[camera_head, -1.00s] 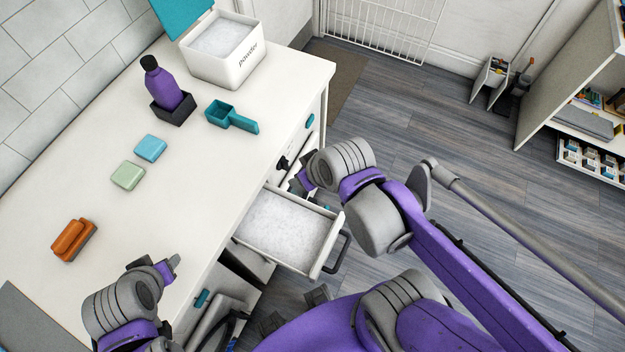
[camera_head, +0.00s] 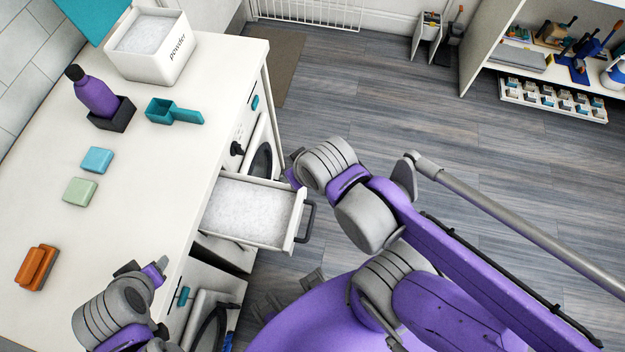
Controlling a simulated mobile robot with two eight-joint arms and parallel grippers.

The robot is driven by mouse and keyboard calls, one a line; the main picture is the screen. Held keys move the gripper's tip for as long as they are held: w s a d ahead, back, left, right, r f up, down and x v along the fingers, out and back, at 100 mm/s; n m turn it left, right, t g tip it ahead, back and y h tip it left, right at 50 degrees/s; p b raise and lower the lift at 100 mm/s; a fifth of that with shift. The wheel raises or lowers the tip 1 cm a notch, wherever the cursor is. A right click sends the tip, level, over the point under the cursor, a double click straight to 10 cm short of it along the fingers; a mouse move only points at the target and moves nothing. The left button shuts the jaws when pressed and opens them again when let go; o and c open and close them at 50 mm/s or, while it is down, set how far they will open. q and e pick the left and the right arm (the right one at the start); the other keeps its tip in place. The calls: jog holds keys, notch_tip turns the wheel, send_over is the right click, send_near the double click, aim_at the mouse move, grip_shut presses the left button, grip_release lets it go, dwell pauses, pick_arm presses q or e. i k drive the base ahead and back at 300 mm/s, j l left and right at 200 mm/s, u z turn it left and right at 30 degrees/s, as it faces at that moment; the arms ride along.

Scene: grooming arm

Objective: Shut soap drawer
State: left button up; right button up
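The soap drawer (camera_head: 250,208) stands pulled out from the front of the white counter and is full of white powder. Its dark handle (camera_head: 308,222) is on the outer front panel. My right gripper (camera_head: 290,172) is just beyond the drawer's far front corner; its fingers are mostly hidden behind its wrist, and I cannot tell whether it touches the drawer. My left gripper (camera_head: 146,268) is over the counter's near edge, to the left of the drawer, with nothing seen in it; its finger gap is unclear.
On the counter (camera_head: 150,160) are a powder box (camera_head: 150,62), a purple bottle (camera_head: 97,95), a teal scoop (camera_head: 172,112), blue and green soaps and an orange brush (camera_head: 36,267). A dark knob (camera_head: 237,149) is on the front beyond the drawer.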

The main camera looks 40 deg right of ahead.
aim_at(249, 210)
jog(key=k+z, duration=0.35)
jog(key=k+l+z, duration=0.15)
jog(key=z, duration=0.2)
jog(key=k+j+z, duration=0.1)
jog(key=z, duration=0.3)
